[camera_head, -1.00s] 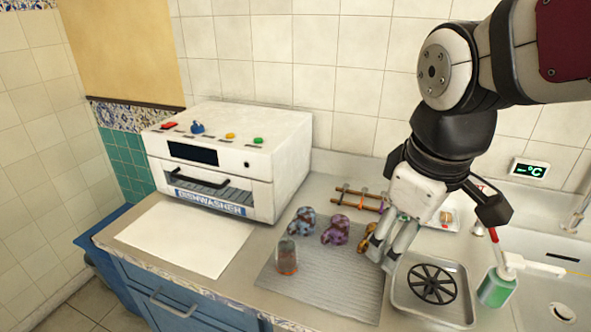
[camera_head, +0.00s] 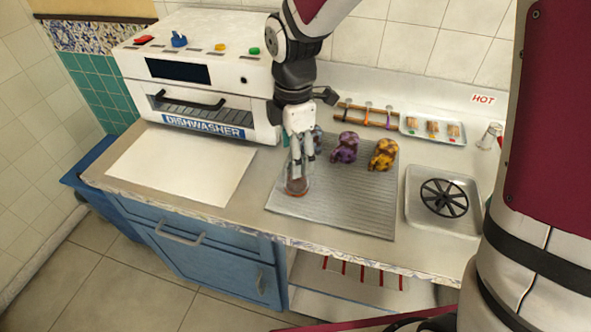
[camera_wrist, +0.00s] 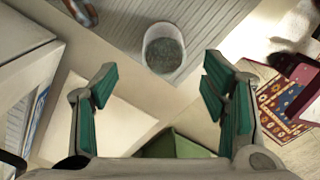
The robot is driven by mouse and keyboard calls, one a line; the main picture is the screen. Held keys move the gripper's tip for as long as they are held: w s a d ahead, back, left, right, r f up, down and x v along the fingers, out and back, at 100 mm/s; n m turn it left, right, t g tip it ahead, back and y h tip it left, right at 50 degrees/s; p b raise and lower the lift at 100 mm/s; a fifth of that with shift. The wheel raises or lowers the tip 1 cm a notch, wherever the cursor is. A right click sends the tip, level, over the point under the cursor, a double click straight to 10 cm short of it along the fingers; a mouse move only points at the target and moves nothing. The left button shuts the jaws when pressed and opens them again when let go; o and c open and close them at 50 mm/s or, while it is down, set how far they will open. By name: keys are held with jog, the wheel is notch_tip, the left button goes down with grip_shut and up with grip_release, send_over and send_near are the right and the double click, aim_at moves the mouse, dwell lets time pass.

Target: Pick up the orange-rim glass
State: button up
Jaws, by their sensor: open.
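A clear glass (camera_head: 297,186) with a reddish-brown tint low down stands on the left part of the grey ribbed mat (camera_head: 345,215). My gripper (camera_head: 300,160) points down at the glass from above, its fingers overlapping the glass's upper part in the head view. In the wrist view the glass (camera_wrist: 163,48) shows a pale rim, centred between the spread green-padded fingers of my gripper (camera_wrist: 160,68) and toward their tips. The gripper is open and I see no finger touching the glass. I cannot tell an orange rim clearly in either view.
A purple teapot (camera_head: 345,148) and a yellow-brown one (camera_head: 383,154) stand right of the glass; a bluish one is mostly hidden behind my gripper. A white dishwasher (camera_head: 195,75) stands behind left, near a bare white sheet (camera_head: 180,168). A metal tray (camera_head: 415,215) holds a black wheel.

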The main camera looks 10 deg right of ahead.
jog(key=f, duration=0.8)
jog(key=shift+s+d+f, duration=0.15)
jog(key=shift+d+f, duration=0.15)
jog(key=c, duration=1.3)
